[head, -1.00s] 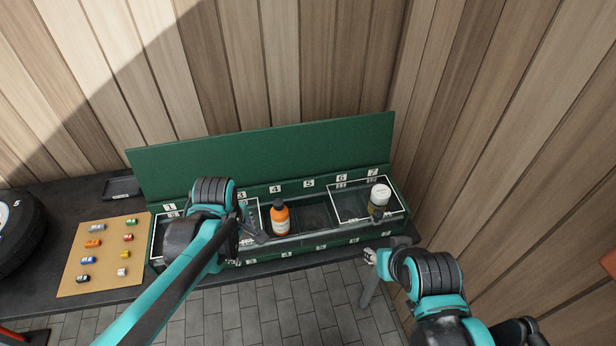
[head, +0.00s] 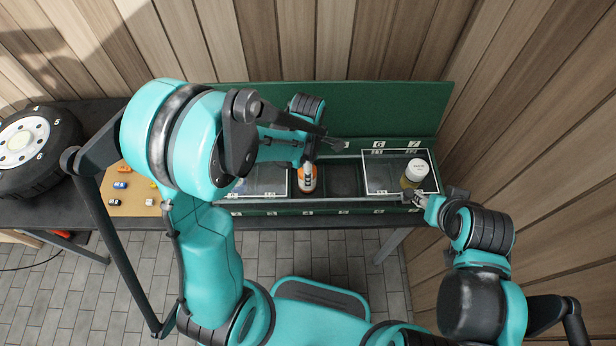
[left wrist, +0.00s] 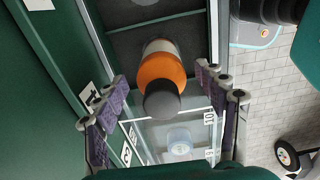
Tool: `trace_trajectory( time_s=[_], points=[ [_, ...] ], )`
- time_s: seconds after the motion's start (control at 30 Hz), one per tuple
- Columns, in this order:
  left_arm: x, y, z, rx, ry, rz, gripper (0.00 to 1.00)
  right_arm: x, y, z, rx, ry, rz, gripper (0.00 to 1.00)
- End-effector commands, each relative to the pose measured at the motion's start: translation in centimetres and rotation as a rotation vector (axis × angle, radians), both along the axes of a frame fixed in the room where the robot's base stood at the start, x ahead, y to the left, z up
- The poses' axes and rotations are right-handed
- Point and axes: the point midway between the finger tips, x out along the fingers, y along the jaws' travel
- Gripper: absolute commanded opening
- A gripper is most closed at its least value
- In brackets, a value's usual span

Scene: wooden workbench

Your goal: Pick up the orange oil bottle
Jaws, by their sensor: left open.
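The orange oil bottle (head: 308,180) stands in an open compartment of the green case (head: 400,100), right of a glass-covered section. In the left wrist view the bottle (left wrist: 160,68) shows its orange body and dark grey cap. My left gripper (head: 318,146) is over the bottle in the head view and hides part of it. In the left wrist view the open left gripper (left wrist: 160,85) has one finger on each side of the bottle, apart from it. My right gripper (head: 418,199) is at the case's front right edge; its jaws are too small to read.
A white-capped jar (head: 415,172) is at the case's right end, near my right gripper. A tan board (head: 130,205) with several small coloured parts and a wheel (head: 35,145) are on the left. An empty dark compartment (head: 343,180) is right of the bottle.

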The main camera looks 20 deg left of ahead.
Motion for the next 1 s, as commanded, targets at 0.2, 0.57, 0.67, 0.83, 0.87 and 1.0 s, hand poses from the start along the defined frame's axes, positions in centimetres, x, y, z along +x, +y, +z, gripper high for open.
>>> trace_trajectory(
  time_s=[0.2,0.57,0.67,0.83,0.87,1.0],
  points=[
    [0.0,0.0,-1.2,0.000,0.000,0.000,0.71,0.0,0.0,-0.4,0.000,0.000,0.000,0.40],
    [0.0,0.0,-1.1,0.000,0.000,-0.001,0.13,0.0,0.0,-0.3,0.000,0.000,0.000,0.40],
    [0.0,0.0,-1.1,0.000,0.000,-0.001,0.08,0.0,0.0,-0.3,0.000,0.000,0.000,0.40],
    [0.0,0.0,-1.0,0.000,0.000,-0.001,0.08,0.0,0.0,-0.3,0.000,0.000,0.000,0.40],
    [0.0,0.0,-0.9,0.000,0.000,-0.001,0.08,0.0,0.0,-0.2,0.000,0.000,0.000,0.40],
    [-0.1,0.0,0.9,0.000,0.000,-0.001,0.08,0.0,0.0,0.4,0.000,0.000,0.000,0.40]
  ],
)
